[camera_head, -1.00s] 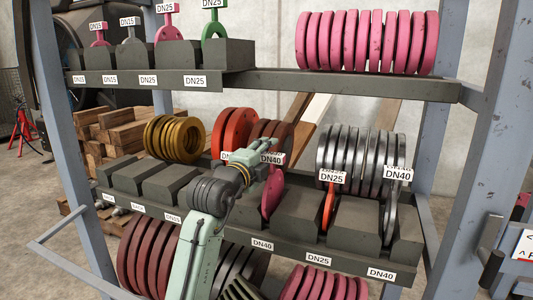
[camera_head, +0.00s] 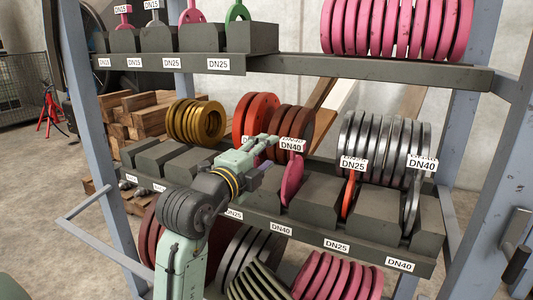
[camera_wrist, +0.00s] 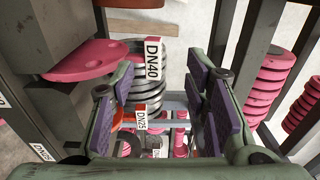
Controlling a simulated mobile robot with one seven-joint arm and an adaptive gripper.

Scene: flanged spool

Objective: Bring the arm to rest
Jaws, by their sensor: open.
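My gripper (camera_head: 271,156) is in front of the middle shelf, left of the pink plate (camera_head: 292,180) with a DN40 tag (camera_head: 291,145). In the wrist view my gripper (camera_wrist: 158,88) has its purple-padded fingers wide apart, with nothing held between them. The pink plate (camera_wrist: 88,60) lies to the left of the left finger there, and looks apart from it. The plate stands upright in a slot between dark blocks. No flanged spool can be made out.
An orange plate (camera_head: 348,196) and a grey plate (camera_head: 411,205) stand in slots to the right. Steel rings (camera_head: 378,148), gold rings (camera_head: 197,121) and pink rings (camera_head: 395,25) fill the rack.

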